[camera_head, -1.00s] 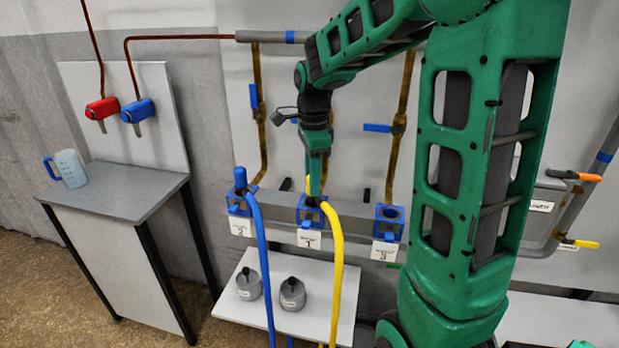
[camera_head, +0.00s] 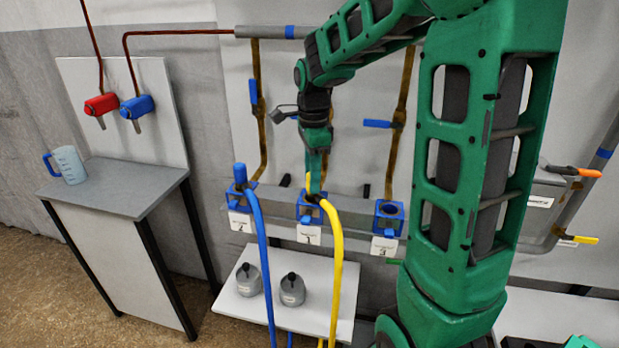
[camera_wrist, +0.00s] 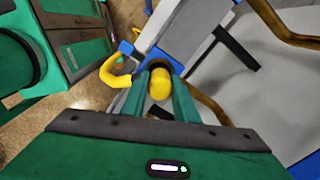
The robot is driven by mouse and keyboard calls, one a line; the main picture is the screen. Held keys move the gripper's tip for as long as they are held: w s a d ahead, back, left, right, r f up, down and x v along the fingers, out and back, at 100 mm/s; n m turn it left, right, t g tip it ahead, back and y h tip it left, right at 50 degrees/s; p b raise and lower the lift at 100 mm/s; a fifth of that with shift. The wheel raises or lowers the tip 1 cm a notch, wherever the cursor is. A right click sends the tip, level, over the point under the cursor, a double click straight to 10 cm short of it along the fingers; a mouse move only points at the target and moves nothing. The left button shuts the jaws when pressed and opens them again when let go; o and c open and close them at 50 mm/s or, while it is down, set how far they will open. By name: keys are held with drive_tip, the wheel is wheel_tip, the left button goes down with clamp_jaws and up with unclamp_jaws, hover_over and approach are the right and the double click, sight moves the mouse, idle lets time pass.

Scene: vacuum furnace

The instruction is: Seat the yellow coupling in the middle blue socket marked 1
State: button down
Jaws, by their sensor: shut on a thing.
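The yellow coupling (camera_wrist: 160,84) shows in the wrist view between the two fingers of my gripper (camera_wrist: 161,88), which is shut on it. Its yellow hose (camera_head: 337,262) arches over and hangs down in the head view. The middle blue socket (camera_head: 309,213), with a label reading 1 (camera_head: 309,235) below it, lies directly under my gripper (camera_head: 316,185). The coupling is at the mouth of this socket. My fingers hide most of the joint, so I cannot tell how deep it sits.
A blue hose (camera_head: 259,262) is at the left socket (camera_head: 238,195), label 2. The right socket (camera_head: 388,217), label 3, looks empty. Two grey canisters (camera_head: 292,290) stand on a white shelf (camera_head: 240,312) below. A jug (camera_head: 70,165) stands on the left table.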

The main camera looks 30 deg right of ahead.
drive_tip(key=c, duration=1.3)
unclamp_jaws()
wheel_tip(320, 180, up, 11)
drive_tip(key=shift+f, duration=0.2)
drive_tip(key=s+d+f+n, duration=0.1)
drive_tip(key=s+f+n, duration=0.3)
drive_tip(key=s, duration=0.5)
drive_tip(key=s+d+f+n, duration=0.1)
drive_tip(key=s+f+n, duration=0.2)
drive_tip(key=s+n, duration=0.3)
drive_tip(key=s+d+f+n, duration=0.1)
drive_tip(key=s+f+n, duration=0.3)
drive_tip(key=s, duration=0.8)
drive_tip(key=shift+d+f+n, duration=0.2)
drive_tip(key=shift+f+n, duration=0.1)
drive_tip(key=shift+n, duration=0.3)
